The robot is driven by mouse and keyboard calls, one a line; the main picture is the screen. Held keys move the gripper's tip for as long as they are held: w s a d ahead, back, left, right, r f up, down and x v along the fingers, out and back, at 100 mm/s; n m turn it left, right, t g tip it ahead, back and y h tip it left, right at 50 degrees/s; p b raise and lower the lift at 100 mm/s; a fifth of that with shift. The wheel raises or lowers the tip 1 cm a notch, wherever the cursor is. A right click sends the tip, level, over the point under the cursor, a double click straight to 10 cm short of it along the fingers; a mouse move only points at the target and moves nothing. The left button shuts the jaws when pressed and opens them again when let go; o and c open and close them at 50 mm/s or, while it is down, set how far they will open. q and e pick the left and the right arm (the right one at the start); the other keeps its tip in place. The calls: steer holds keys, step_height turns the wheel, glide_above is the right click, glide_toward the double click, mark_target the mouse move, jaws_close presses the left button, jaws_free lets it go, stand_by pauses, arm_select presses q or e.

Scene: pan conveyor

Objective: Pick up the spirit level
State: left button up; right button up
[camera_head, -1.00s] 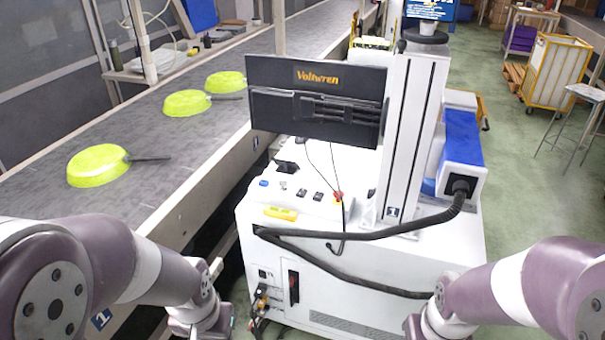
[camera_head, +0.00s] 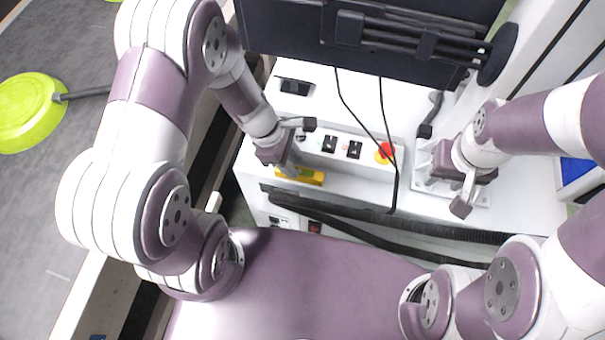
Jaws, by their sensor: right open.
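The yellow spirit level (camera_head: 311,177) lies on the front edge of the white machine's top in the head view. My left gripper (camera_head: 296,149) is directly over its left part and hides some of it. One left fingertip shows behind the level; the other is hard to make out, so I cannot tell its opening or whether it touches the level. My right gripper (camera_head: 452,177) is open, over the machine's top to the right, well apart from the level.
A red knob (camera_head: 384,152) and black switches (camera_head: 341,147) sit just behind the level. A dark monitor (camera_head: 370,30) hangs above, with thin cables dropping. A thick black hose (camera_head: 380,236) runs along the front. Green pans (camera_head: 28,112) lie on the conveyor (camera_head: 60,205) at left.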

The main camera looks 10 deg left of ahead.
mark_target(299, 171)
arm_select(q)
steer(key=f, duration=0.2)
steer(key=w+f, duration=0.1)
steer(key=f, duration=0.1)
steer(key=shift+w+d, duration=0.1)
steer(key=shift+d, duration=0.25)
steer(key=shift+s+f+b, duration=0.2)
steer(key=shift+s+b, duration=0.05)
steer(key=shift+s, duration=0.3)
steer(key=shift+s+f+b, duration=0.2)
steer(key=shift+s, duration=0.35)
steer(key=shift+f, duration=0.1)
steer(key=shift+w+d+f, duration=0.1)
steer(key=shift+w+f, duration=0.1)
steer(key=shift+w, duration=0.25)
steer(key=shift+w+f, duration=0.15)
steer(key=shift+w, duration=0.3)
steer(key=c, duration=0.4)
steer(key=shift+c, duration=1)
steer(key=shift+s+d+r, duration=0.1)
steer(key=shift+s+r, duration=0.15)
jaws_close()
steer(key=shift+w, duration=0.2)
arm_select(e)
steer(key=shift+w+a+f, duration=0.45)
steer(key=shift+f, duration=0.05)
